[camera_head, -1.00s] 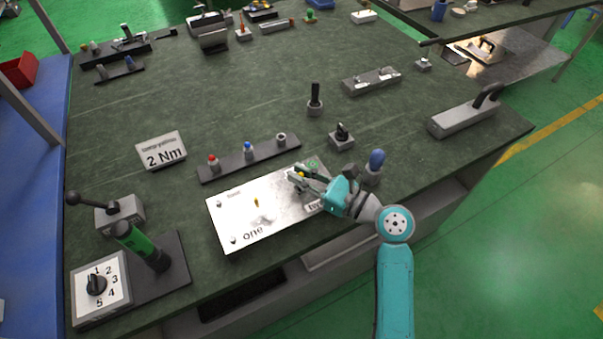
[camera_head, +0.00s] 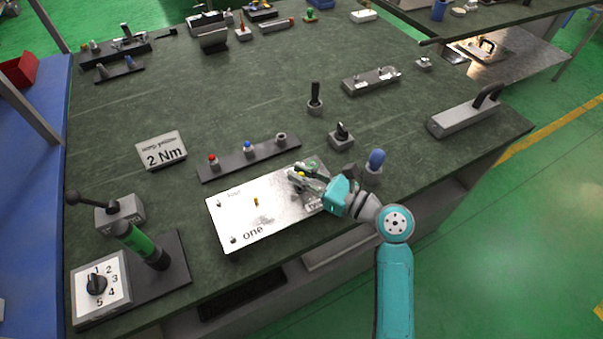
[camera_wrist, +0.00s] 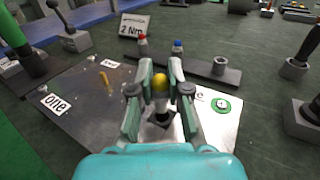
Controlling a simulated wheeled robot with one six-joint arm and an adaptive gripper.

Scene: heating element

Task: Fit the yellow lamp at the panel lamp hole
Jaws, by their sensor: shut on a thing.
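The yellow lamp (camera_wrist: 160,82) shows as a rounded yellow cap between my fingertips in the wrist view. My gripper (camera_head: 299,175) is shut on it over the right part of the metal panel (camera_head: 236,221). In the wrist view my gripper (camera_wrist: 160,85) has a finger on each side of the lamp. Dark and grey parts show below the lamp, over the panel. The panel lamp hole cannot be made out, and I cannot tell whether the lamp is in it.
A small yellow piece (camera_head: 256,202) stands on the panel near the "one" label. Behind the panel, a dark rack (camera_head: 231,163) holds a red lamp (camera_head: 213,159), a blue lamp (camera_head: 248,147) and a grey holder (camera_head: 281,139). A blue-topped knob (camera_head: 375,161) stands close right of my gripper.

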